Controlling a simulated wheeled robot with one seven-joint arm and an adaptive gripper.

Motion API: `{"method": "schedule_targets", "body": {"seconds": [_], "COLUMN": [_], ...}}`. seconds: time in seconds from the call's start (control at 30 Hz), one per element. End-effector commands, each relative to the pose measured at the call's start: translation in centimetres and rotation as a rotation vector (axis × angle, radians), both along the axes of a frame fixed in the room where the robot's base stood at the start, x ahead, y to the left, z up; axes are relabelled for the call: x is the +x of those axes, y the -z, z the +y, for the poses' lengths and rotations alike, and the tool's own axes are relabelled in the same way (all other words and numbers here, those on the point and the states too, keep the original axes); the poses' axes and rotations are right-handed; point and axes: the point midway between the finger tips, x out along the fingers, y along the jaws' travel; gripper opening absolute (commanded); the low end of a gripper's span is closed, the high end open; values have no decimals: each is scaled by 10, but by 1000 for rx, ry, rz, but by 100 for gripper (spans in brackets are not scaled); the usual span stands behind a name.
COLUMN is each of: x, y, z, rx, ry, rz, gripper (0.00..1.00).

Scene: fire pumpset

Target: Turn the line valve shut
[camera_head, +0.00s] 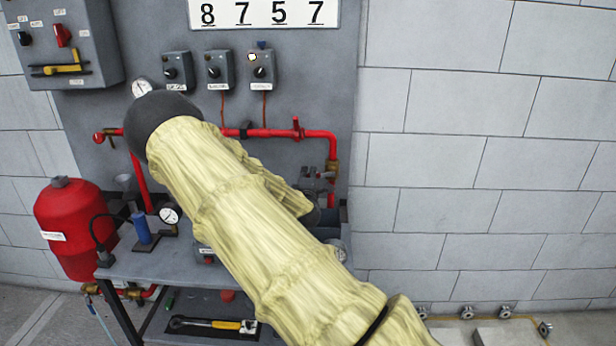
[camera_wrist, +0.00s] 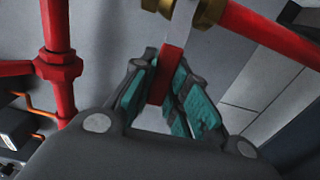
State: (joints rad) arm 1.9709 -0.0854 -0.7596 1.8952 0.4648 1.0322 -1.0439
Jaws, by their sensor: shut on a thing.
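In the wrist view, my gripper (camera_wrist: 163,70) has its teal-padded fingers on both sides of a flat lever, the line valve's handle (camera_wrist: 160,88). The lever is red at its lower part and bare grey metal higher up, where it meets a brass valve body (camera_wrist: 206,10) at the top edge. The fingers are shut on the red part. The brass body is partly cut off by the frame. In the head view my yellow-sleeved arm crosses the panel and hides much of the pipework. I cannot clearly make out my gripper or the lever there.
In the wrist view a red pipe (camera_wrist: 270,32) runs right from the valve, and a vertical red pipe (camera_wrist: 57,70) stands at left. The head view shows a red tank (camera_head: 72,225), a grey bench (camera_head: 150,262), switch boxes (camera_head: 213,70) and a bare block wall at right.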

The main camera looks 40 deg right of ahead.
Motion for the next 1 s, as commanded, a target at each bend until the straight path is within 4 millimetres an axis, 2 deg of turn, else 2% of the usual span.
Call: {"method": "schedule_targets", "body": {"seconds": [0.03, 0.13, 0.57, 0.67, 1.0], "x": [-4, -2, -3, -10, -52], "y": [2, 2, 1, 1, 1], "z": [-3, -1, 6, 16, 60], "rx": [1, 1, 1, 0, 1], "ry": [7, 5, -1, -2, -2], "rz": [5, 5, 2, 1, 4], "gripper": [21, 38, 38, 38, 38]}}
